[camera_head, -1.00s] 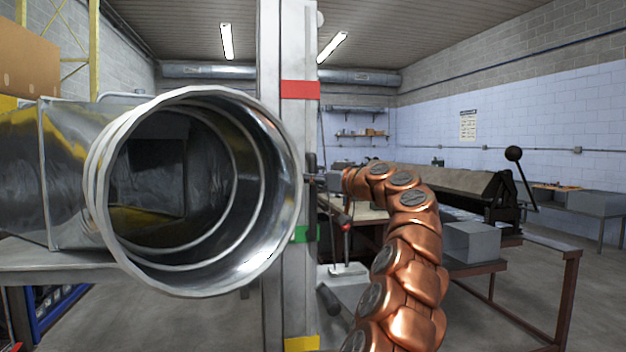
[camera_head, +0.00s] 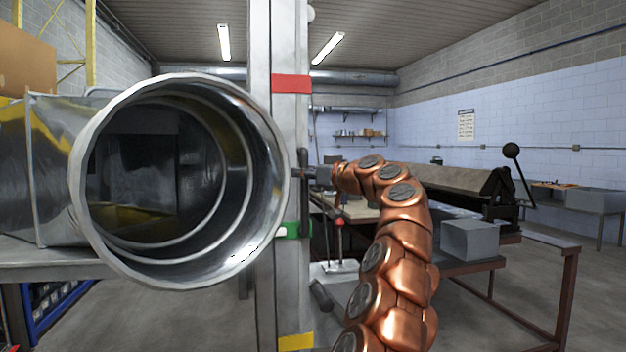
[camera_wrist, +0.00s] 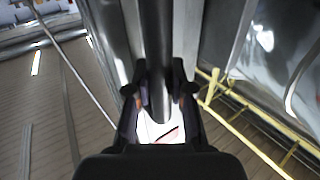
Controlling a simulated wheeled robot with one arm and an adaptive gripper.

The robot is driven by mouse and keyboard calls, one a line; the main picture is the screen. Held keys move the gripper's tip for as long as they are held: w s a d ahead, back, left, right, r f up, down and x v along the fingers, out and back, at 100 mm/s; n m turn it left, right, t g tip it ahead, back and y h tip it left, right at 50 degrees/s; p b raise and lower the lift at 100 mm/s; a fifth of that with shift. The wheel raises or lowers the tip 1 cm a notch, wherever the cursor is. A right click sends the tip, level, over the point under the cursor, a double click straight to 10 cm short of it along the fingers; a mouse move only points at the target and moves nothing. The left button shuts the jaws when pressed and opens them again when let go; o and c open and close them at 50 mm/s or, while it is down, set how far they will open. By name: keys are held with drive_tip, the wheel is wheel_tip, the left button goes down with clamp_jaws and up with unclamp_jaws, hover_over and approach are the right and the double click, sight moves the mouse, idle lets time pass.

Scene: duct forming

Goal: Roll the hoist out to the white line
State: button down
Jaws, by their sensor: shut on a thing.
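The hoist's tall pale grey mast (camera_head: 262,200) stands upright at the centre of the head view, with red, green and yellow bands. A dark upright handle bar (camera_head: 303,200) runs along its right side. My gripper (camera_head: 312,173) reaches it from the right at the end of my copper arm. In the wrist view, the fingers of my gripper (camera_wrist: 158,92) are closed around the dark bar (camera_wrist: 157,45). A big round metal duct (camera_head: 255,235) opens toward me left of the mast, overlapping it in view. The hoist's base is out of view, and I see no white line.
A metal table (camera_head: 60,262) is under the ductwork at left, with a blue-framed rack below. At right stand a bench with a grey box (camera_head: 470,238) and a long lever machine (camera_head: 445,180). Grey floor (camera_head: 590,310) is clear at far right.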

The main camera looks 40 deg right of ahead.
drive_tip(key=shift+w+a+y, duration=0.15)
drive_tip(key=shift+w+a, duration=0.2)
drive_tip(key=shift+a, duration=0.2)
drive_tip(key=shift+w+a+y, duration=0.15)
drive_tip(key=shift+w+a, duration=0.15)
drive_tip(key=shift+a, duration=0.2)
drive_tip(key=c, duration=1.4)
unclamp_jaws()
drive_tip(key=shift+w+a, duration=0.1)
drive_tip(key=shift+a, duration=0.1)
drive_tip(key=shift+o, duration=0.8)
drive_tip(key=shift+a+n, duration=0.25)
drive_tip(key=shift+n, duration=0.05)
drive_tip(key=shift+o, duration=1.1)
drive_tip(key=shift+s+d, duration=0.25)
drive_tip(key=shift+d, duration=0.35)
drive_tip(key=shift+s, duration=0.1)
drive_tip(key=s, duration=1.2)
drive_tip(key=shift+d, duration=0.2)
drive_tip(key=shift+w, duration=0.1)
